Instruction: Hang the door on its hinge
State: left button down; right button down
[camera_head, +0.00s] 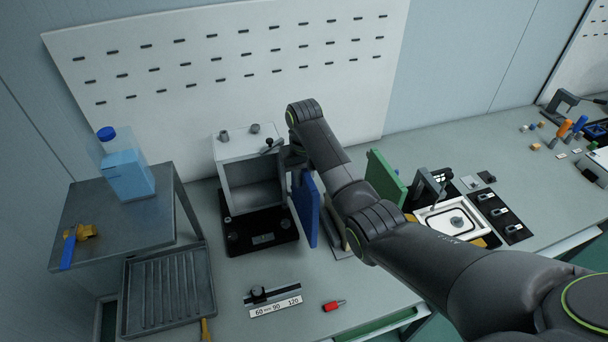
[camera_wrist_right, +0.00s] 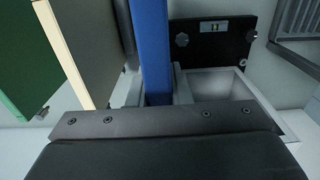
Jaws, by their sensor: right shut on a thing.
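A blue door panel (camera_head: 306,210) stands upright just right of the open-fronted grey box (camera_head: 222,178) on its black base (camera_head: 245,245). My right gripper (camera_head: 296,160) is shut on the upper part of the blue panel. In the right wrist view the blue panel (camera_wrist_right: 155,50) runs between the two fingers, and the box (camera_wrist_right: 225,88) lies to its right. The box's top bears two small grey knobs and a dark clamp-like part (camera_head: 270,146) at its right edge. I cannot make out the hinge or whether the panel touches it. My left gripper is not in view.
A green panel (camera_head: 384,178) and a cream panel (camera_wrist_right: 85,45) stand upright near the blue one. A sink-like tray (camera_head: 452,222) is farther right. A grey shelf (camera_head: 115,215) with a blue-capped bottle (camera_head: 128,178) is left. A scale strip (camera_head: 276,307) lies in front.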

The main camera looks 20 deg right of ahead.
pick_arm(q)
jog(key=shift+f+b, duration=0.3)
pick_arm(e)
jog(key=shift+f, duration=1.1)
jog(key=c, duration=1.3)
grip_release()
jog(key=shift+o, duration=0.2)
